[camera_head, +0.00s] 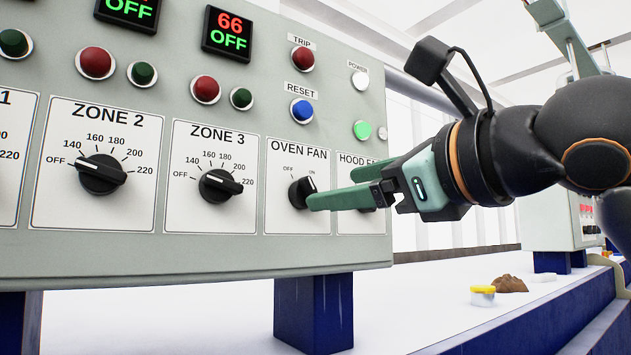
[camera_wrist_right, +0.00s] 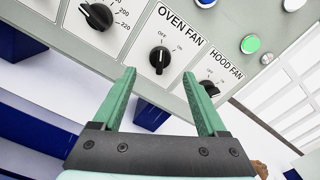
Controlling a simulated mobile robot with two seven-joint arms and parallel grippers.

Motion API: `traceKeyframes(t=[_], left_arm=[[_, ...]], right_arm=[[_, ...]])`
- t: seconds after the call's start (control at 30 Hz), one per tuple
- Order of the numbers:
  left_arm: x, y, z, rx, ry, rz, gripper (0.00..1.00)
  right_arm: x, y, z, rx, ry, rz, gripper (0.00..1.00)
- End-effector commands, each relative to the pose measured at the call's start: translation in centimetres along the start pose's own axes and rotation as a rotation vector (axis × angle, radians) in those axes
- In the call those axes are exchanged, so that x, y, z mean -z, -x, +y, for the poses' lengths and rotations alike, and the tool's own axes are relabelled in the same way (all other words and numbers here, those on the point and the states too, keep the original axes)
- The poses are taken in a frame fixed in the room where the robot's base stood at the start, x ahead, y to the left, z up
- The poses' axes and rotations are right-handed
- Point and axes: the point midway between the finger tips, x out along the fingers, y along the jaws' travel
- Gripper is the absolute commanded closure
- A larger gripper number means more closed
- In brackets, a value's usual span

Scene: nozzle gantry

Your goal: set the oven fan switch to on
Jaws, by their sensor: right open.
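The oven fan switch (camera_head: 302,190) is a black rotary knob on the grey control panel, under the OVEN FAN label. In the right wrist view the knob (camera_wrist_right: 160,57) shows beyond and between the fingertips, and its bar lines up roughly with the OFF mark. My right gripper (camera_head: 333,190) comes in from the right with its green fingers apart. In the head view one fingertip overlaps the knob's lower right edge; contact cannot be told. The open, empty fingers (camera_wrist_right: 160,73) also show in the wrist view. My left gripper is not in view.
The hood fan knob (camera_wrist_right: 209,88) is close to the right, mostly hidden behind my fingers in the head view. The zone 3 dial (camera_head: 220,186) is to the left. The reset button (camera_head: 302,111) and trip light (camera_head: 302,59) are above. Blue legs (camera_head: 313,315) support the panel.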

Motion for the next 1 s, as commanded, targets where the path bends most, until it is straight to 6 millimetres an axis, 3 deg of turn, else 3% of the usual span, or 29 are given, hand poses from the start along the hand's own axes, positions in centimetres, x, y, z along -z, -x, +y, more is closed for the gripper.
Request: traceKeyframes(t=[0.1, 0.3, 0.73, 1.0], left_arm=[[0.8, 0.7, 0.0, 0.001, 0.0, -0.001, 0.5], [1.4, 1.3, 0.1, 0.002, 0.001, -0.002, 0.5], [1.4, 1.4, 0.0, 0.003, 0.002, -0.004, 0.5], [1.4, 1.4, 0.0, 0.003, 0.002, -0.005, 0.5]], right_arm=[[-0.2, -2.5, -0.1, -0.002, -0.001, 0.002, 0.25], [-0.2, -5.2, -0.1, -0.002, 0.0, 0.0, 0.25], [0.0, -6.2, 0.0, 0.0, 0.001, -0.001, 0.25], [0.0, -6.1, 0.0, 0.0, 0.001, -0.001, 0.55]])
